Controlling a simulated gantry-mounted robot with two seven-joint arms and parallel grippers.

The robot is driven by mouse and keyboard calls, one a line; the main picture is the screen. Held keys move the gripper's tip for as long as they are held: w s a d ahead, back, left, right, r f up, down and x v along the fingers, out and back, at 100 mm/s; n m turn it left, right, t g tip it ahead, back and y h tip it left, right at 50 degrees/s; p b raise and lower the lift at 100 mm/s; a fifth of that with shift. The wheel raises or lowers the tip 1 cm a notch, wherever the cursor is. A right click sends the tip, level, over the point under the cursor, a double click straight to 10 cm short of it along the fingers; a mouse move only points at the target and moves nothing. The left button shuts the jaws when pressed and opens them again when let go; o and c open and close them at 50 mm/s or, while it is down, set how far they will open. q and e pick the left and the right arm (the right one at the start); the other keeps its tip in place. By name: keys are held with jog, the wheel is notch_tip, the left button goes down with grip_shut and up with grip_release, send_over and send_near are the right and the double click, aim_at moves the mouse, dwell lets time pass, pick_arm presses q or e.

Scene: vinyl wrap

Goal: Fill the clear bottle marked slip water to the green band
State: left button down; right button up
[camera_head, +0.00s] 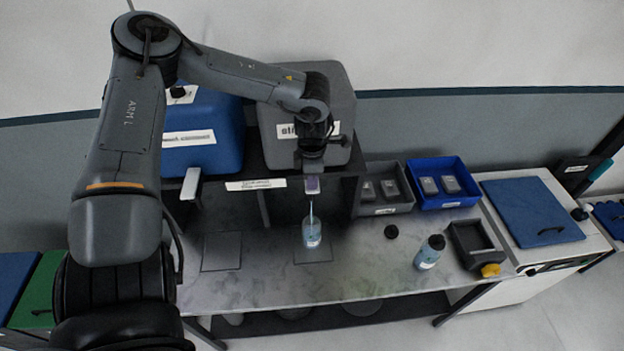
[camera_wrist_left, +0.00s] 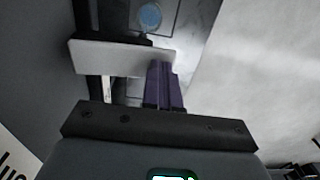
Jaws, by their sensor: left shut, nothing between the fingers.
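A clear bottle (camera_head: 311,238) with bluish liquid and a pale label stands upright on the counter below the grey tank (camera_head: 337,85). A thin pale line, seemingly a stream, runs down to its mouth. My left gripper (camera_head: 312,186) is shut and empty at the tank's tap, above the bottle. In the left wrist view, its purple fingers (camera_wrist_left: 164,88) are against or just beside the white tap lever (camera_wrist_left: 110,58), and a round bluish top (camera_wrist_left: 149,16) shows beyond it. The green band and liquid level are too small to read. My right gripper is out of view.
A blue tank (camera_head: 208,140) with its own white lever (camera_head: 190,184) stands left. A second bottle (camera_head: 430,253), a loose black cap (camera_head: 391,231) and a dark tray (camera_head: 472,243) are on the right. Grey (camera_head: 383,210) and blue (camera_head: 445,202) bins stand behind. The counter's front is clear.

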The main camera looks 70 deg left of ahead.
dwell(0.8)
pick_arm(q)
jog(key=shift+r, duration=0.15)
jog(key=shift+r+p, duration=0.5)
jog(key=shift+r, duration=0.25)
jog(key=shift+r+p, duration=0.55)
jog(key=shift+r, duration=0.05)
notch_tip(320, 180, up, 4)
jog(key=shift+f+p, duration=0.25)
jog(key=shift+p, duration=0.8)
notch_tip(320, 180, up, 9)
jog(key=b, duration=0.1)
jog(key=shift+b, duration=0.4)
